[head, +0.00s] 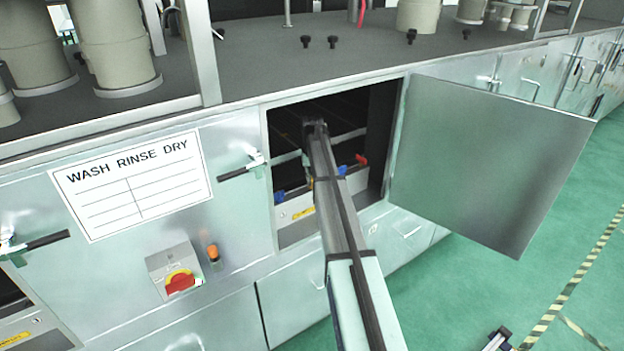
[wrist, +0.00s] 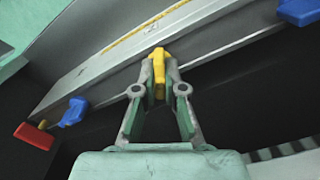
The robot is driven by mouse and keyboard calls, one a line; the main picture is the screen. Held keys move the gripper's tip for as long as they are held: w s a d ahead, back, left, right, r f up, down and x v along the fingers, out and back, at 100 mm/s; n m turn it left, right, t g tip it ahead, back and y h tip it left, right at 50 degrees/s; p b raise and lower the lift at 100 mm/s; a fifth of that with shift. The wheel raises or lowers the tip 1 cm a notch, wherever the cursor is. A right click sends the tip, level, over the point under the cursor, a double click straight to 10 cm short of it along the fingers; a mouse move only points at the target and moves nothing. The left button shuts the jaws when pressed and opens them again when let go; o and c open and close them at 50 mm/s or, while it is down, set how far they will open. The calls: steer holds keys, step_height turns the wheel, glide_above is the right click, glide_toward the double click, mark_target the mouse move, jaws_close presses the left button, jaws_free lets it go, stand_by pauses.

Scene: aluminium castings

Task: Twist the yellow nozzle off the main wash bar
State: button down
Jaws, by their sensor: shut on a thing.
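The yellow nozzle (wrist: 158,68) sits at the lower edge of the grey main wash bar (wrist: 100,72) in the wrist view. My gripper (wrist: 159,82) is shut on the yellow nozzle, one finger on each side of it. In the head view my arm reaches through the open hatch into the dark chamber, and my gripper is hidden there behind the arm. I cannot tell from these frames whether the nozzle has turned in its seat.
Blue nozzles (wrist: 74,111) (wrist: 299,11) and a red nozzle (wrist: 34,136) stand along the bar. The hatch door (head: 488,165) is open to the right of the opening. A red rotary switch (head: 180,282) is on the front panel left of the hatch.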

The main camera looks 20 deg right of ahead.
stand_by(0.5)
steer(key=n, duration=0.5)
steer(key=shift+n, duration=0.3)
steer(key=shift+r+p, duration=0.9)
steer(key=shift+r, duration=0.4)
stand_by(0.5)
steer(key=shift+r+p, duration=0.95)
steer(key=shift+r, duration=1.25)
steer(key=shift+d, duration=0.1)
